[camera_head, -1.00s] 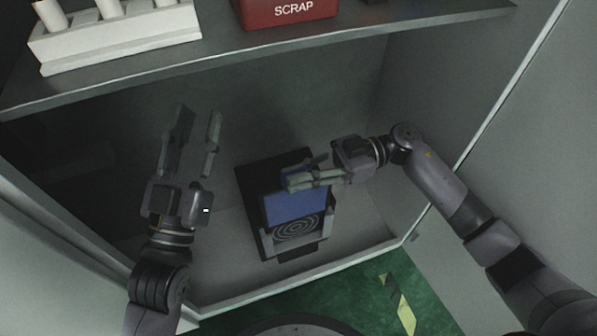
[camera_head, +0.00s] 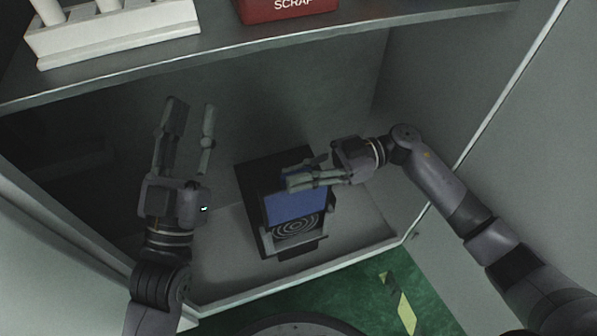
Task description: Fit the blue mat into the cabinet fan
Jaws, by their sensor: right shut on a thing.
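The cabinet fan (camera_head: 246,182) is a dark box with a round ringed grille, standing on the cabinet floor at the middle. The blue mat (camera_head: 296,208) is a flat blue rectangle at the fan's frame, just above the grille, covering part of it. I cannot tell whether it is seated in the frame. My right gripper (camera_head: 291,178) is shut on the mat's upper edge; its fingers hide that edge. My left gripper (camera_head: 190,106) is open and empty, fingers pointing up, to the left of the fan and apart from it.
A grey shelf (camera_head: 300,40) crosses above both grippers. It bears a white rack (camera_head: 120,38) with upright white pieces and a red scrap bin (camera_head: 285,8). Cabinet walls stand on both sides. The cabinet floor (camera_head: 222,262) left of the fan is clear.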

